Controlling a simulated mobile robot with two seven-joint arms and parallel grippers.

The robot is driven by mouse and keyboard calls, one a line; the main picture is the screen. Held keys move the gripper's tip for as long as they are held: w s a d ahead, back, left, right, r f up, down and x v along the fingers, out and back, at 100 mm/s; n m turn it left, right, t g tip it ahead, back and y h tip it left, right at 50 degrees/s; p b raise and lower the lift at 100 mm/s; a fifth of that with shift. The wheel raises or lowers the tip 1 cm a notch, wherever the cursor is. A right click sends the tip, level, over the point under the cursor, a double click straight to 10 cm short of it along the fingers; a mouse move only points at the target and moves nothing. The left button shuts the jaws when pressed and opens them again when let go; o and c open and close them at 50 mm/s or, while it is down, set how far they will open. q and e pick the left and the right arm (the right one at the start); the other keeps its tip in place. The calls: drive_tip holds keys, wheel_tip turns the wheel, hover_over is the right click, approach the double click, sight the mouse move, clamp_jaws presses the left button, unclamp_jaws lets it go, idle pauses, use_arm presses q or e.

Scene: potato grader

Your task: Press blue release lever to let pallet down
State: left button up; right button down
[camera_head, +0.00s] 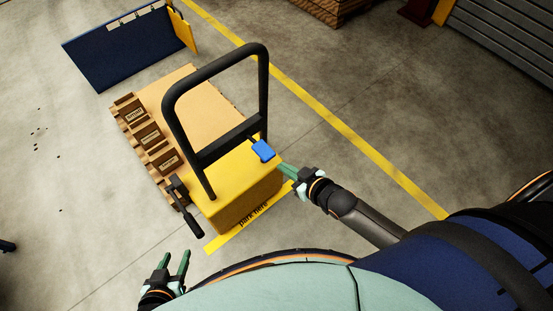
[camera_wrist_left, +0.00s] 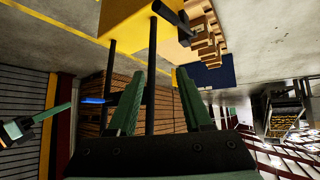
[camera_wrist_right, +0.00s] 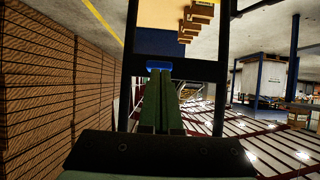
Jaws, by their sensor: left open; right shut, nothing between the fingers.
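The blue release lever (camera_head: 263,150) is a small blue pad on the crossbar side of the black handle of a yellow pallet truck (camera_head: 240,198). It also shows in the right wrist view (camera_wrist_right: 158,65). A wooden pallet (camera_head: 178,105) sits on the truck's forks behind the handle. My right gripper (camera_head: 284,169) is shut and empty, its fingertips close beside the lever; I cannot tell whether they touch. The right wrist view shows the fingertips (camera_wrist_right: 160,74) just below the pad. My left gripper (camera_head: 175,262) is open and empty, low at the front left, away from the truck.
A black hand lever (camera_head: 185,208) sticks out at the truck's left side. Yellow floor lines and a "park here" mark (camera_head: 253,214) lie around the truck. A dark blue panel (camera_head: 125,48) stands behind the pallet.

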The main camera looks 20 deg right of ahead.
use_arm(q)
drive_tip(key=shift+w+d+r, duration=0.25)
drive_tip(key=shift+w+r, duration=0.4)
drive_tip(key=shift+r, duration=0.15)
use_arm(e)
drive_tip(key=v, duration=0.2)
drive_tip(key=f+v, duration=0.1)
drive_tip(key=v, duration=0.2)
drive_tip(key=shift+s+d+r, duration=0.15)
drive_tip(key=shift+s, duration=0.15)
use_arm(q)
drive_tip(key=shift+s+f, duration=0.1)
drive_tip(key=shift+s, duration=0.05)
